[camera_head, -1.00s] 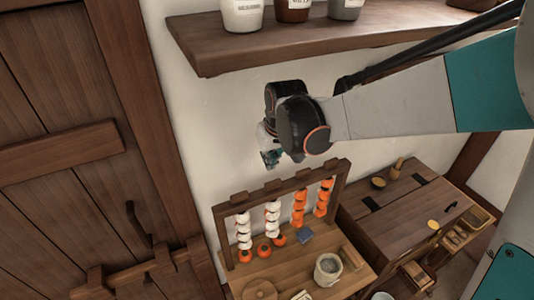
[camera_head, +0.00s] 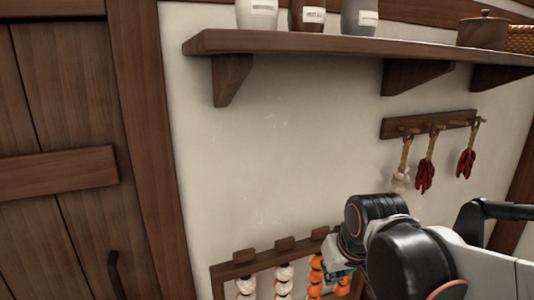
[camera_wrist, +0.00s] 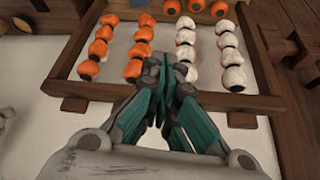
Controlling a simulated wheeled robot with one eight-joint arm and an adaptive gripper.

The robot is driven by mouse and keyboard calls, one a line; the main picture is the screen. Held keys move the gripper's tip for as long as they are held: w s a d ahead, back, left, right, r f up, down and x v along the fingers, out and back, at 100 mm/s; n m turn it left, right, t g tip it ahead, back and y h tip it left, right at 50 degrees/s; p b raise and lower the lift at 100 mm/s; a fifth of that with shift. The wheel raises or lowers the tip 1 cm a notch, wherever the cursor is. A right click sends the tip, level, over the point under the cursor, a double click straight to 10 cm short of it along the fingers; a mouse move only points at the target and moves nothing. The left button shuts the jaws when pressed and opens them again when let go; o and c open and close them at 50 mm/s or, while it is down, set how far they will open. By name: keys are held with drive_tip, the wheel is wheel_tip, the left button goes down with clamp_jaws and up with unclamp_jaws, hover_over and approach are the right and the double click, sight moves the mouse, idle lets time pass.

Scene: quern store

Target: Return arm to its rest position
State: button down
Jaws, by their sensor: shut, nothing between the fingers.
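My gripper (camera_wrist: 172,72) is shut and empty in the wrist view, its teal fingers meeting at the tips. In that view it points toward a wooden rack (camera_wrist: 215,113) with strings of orange items (camera_wrist: 138,50) and white items (camera_wrist: 229,57) on either side of it. In the head view my arm comes in from the lower right, and the gripper (camera_head: 338,272) shows only in part near the rack's top bar (camera_head: 262,262). The wrist joint hides much of it.
A wall shelf (camera_head: 330,45) with several jars runs above. A peg rail (camera_head: 428,124) with hanging garlic and red peppers is on the wall at right. A plank door (camera_head: 55,165) stands at left. The wall between shelf and rack is bare.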

drive_tip(key=s+d+f+m+t+b, duration=0.1)
drive_tip(key=s+d+f+b, duration=0.1)
drive_tip(key=s+f+b, duration=0.3)
drive_tip(key=s+d+f+m+b, duration=0.1)
drive_tip(key=s+d+f+b, duration=0.2)
drive_tip(key=f+b, duration=1)
drive_tip(key=s+f, duration=0.1)
drive_tip(key=s, duration=0.2)
drive_tip(key=shift+s+d+f+t+h, duration=0.2)
drive_tip(key=shift+f+t+h, duration=0.2)
